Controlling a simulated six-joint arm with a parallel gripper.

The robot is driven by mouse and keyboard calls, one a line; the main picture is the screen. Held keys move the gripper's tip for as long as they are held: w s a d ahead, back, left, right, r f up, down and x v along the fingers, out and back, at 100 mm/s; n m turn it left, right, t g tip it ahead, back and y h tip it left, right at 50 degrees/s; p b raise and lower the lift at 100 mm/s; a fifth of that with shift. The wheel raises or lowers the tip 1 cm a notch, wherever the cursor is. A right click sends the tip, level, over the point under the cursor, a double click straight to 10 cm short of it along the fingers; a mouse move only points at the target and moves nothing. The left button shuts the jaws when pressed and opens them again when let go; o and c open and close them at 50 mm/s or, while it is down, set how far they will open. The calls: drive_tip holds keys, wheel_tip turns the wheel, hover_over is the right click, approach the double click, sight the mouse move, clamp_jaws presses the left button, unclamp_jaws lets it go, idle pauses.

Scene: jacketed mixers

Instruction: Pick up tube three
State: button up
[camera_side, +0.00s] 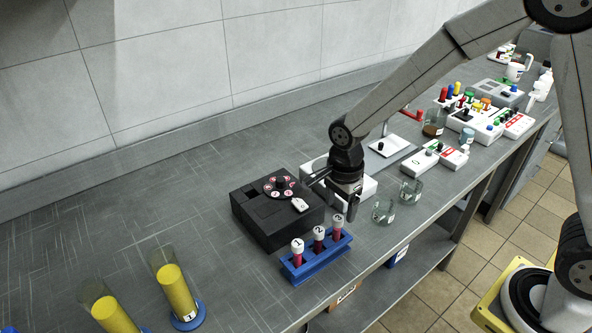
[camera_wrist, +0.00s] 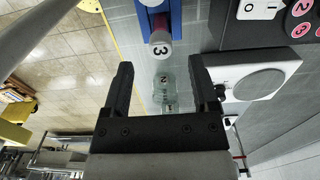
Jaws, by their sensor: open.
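Tube three (camera_side: 338,221), with a white cap marked 3 and a dark red body, stands in the right end slot of the blue rack (camera_side: 317,263). Its cap (camera_wrist: 160,49) faces the wrist view at upper middle, against the blue rack (camera_wrist: 175,18). Tube two (camera_side: 319,234) and tube one (camera_side: 297,247) stand left of it in the rack. My gripper (camera_side: 337,194) is open and empty, pointing down just above the rack's right end. In the wrist view the fingers (camera_wrist: 160,66) are wide apart, with the cap beyond and between their tips, not touching.
A black device with a round dial (camera_side: 277,215) stands close behind the rack. Two glass beakers (camera_side: 384,211) (camera_side: 411,191) stand right of it. A white device (camera_side: 364,188) is behind my gripper. Yellow-filled cylinders (camera_side: 175,290) stand front left. The bench's front edge is near the rack.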

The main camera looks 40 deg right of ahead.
sight(339, 217)
drive_tip(key=shift+f, duration=0.9)
drive_tip(key=shift+f, duration=0.1)
drive_tip(key=shift+f, duration=2.45)
clamp_jaws()
